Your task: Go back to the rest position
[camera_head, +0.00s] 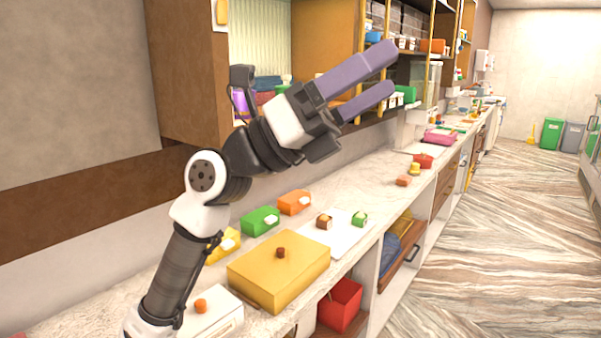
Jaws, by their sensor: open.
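My gripper (384,78) is raised above the counter, in front of the wall shelves. Its two purple fingers point to the upper right and stand apart, with nothing between them. My arm rises from the lower left and bends at a white joint before the gripper. The gripper touches nothing that I can see. It hides part of the shelf behind it.
The stone counter (385,163) runs along the wall into the distance. On it are a yellow box (279,268), a green box (260,221), an orange box (294,202) and a white board (338,238). Brown cabinets hang above. The striped floor (500,240) at right is clear.

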